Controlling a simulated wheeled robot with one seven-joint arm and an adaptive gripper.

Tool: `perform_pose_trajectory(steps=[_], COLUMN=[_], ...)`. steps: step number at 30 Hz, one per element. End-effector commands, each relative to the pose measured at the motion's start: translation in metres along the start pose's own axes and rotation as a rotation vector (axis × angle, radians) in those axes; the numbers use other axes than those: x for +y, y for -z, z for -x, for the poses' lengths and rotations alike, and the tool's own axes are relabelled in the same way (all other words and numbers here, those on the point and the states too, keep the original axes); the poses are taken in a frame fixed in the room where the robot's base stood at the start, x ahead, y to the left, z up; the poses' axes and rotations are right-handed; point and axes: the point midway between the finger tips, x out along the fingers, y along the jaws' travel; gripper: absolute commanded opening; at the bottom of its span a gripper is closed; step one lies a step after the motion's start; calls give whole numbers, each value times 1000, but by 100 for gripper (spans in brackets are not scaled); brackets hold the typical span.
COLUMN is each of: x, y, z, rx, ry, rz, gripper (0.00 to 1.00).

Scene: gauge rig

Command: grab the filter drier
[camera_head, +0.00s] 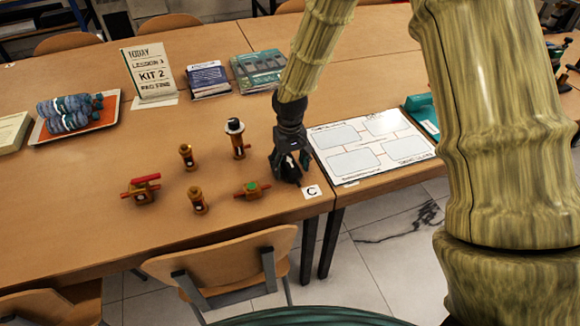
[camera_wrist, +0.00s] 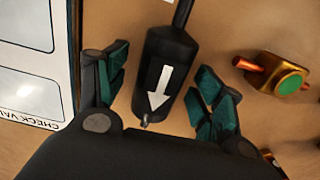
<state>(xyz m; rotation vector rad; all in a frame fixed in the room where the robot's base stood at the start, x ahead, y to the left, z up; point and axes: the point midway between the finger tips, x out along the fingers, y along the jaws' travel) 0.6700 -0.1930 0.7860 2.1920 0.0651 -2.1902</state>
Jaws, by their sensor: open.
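The filter drier (camera_wrist: 165,72) is a black cylinder with a white arrow and thin end stubs, lying on the table. In the wrist view it lies between the two open fingers of my gripper (camera_wrist: 160,95), with a gap on each side. In the head view my gripper (camera_head: 291,170) is low over the table beside the "C" card, and the dark drier (camera_head: 291,172) is mostly hidden by the fingers.
A copper fitting with a green disc (camera_wrist: 283,75) lies close to the right finger in the wrist view. Several brass fittings, including a red-handled valve (camera_head: 142,190), stand left in the head view. A white diagram board (camera_head: 368,143) lies right of my gripper.

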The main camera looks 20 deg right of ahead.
Motion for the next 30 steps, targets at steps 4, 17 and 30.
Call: perform_pose_trajectory(steps=[4, 17, 30], x=[0, 0, 0], y=[0, 0, 1], z=[0, 0, 30], rx=[0, 0, 3], ry=[0, 0, 0], rz=[0, -1, -2], gripper=[68, 12, 12])
